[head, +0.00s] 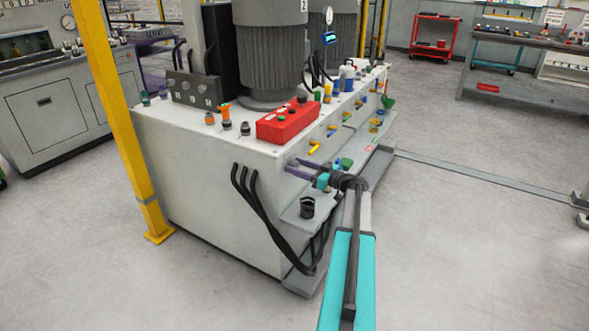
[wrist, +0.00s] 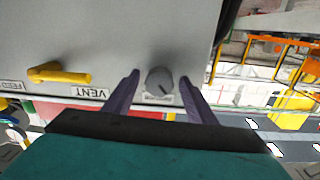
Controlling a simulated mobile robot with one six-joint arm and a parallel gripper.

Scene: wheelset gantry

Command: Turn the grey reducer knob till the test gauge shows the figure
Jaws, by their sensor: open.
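The grey reducer knob (wrist: 160,82) is round with a dark pointer line and sits on the grey panel in the wrist view. My gripper (wrist: 160,75) is open, with one purple finger on each side of the knob and small gaps between. I cannot tell which is the test gauge, and no figure is readable.
A yellow lever (wrist: 60,75) by the VENT label (wrist: 90,92) is left of the knob in the wrist view. Black hoses (head: 262,215) hang down the bench. A black cup (head: 307,207) stands on the low ledge.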

